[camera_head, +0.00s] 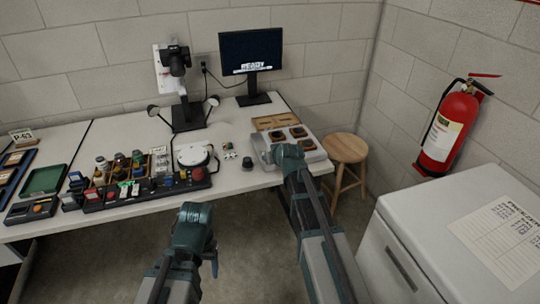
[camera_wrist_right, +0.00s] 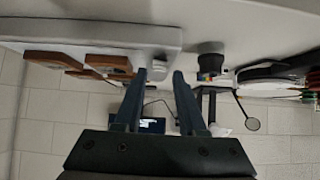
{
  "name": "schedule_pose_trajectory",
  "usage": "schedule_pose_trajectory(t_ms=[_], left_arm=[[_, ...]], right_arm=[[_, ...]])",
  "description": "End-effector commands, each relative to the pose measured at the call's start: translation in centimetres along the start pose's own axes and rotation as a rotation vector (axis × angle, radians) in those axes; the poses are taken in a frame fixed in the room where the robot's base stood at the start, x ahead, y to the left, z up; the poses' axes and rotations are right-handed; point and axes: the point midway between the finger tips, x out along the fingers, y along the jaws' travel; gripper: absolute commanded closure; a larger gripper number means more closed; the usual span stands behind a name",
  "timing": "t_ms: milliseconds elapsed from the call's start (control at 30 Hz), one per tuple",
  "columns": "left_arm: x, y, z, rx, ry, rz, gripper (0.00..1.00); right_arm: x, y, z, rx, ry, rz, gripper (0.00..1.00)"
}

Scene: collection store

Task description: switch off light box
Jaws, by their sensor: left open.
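The light box (camera_head: 262,148) is a pale, flat box at the right end of the table, with several brown-framed pieces on top. In the right wrist view, which looks upside down, its pale side (camera_wrist_right: 110,35) spans the upper left, and a small round knob-like part (camera_wrist_right: 158,73) shows between the fingertips. My right gripper (camera_head: 286,152) is at the box's front edge; its two fingers (camera_wrist_right: 160,76) are apart and hold nothing visible. Contact with the box cannot be told. My left gripper (camera_head: 194,222) is open and empty in front of the table, away from the box.
A monitor (camera_head: 251,52) and a camera stand (camera_head: 186,113) are at the back. A round white device (camera_head: 194,155) and small jars are left of the box. A wooden stool (camera_head: 345,148), a freezer (camera_head: 460,225) and a fire extinguisher (camera_head: 446,132) stand right.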

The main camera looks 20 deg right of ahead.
Motion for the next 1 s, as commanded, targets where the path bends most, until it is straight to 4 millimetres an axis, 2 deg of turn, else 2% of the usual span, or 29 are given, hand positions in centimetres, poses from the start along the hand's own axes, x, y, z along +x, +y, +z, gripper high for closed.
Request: schedule_pose_trajectory(t_ms=[33, 500, 667, 1000], left_arm=[[-1.0, -0.1, 0.1, 0.0, 0.0, 0.0, 0.32], [-7.1, -0.7, 0.4, -0.001, 0.0, 0.0, 0.32], [-7.7, -0.7, 0.5, -0.001, 0.0, 0.0, 0.32], [-7.6, -0.7, 0.4, -0.001, 0.0, 0.0, 0.32]], right_arm=[[-1.3, 0.0, -0.2, 0.0, 0.0, 0.0, 0.6], [-10.9, 0.0, -0.2, 0.001, 0.0, 0.0, 0.6], [-12.1, 0.0, -0.1, 0.001, -0.001, 0.0, 0.6], [-12.0, 0.0, 0.0, 0.001, -0.001, 0.0, 0.6]])
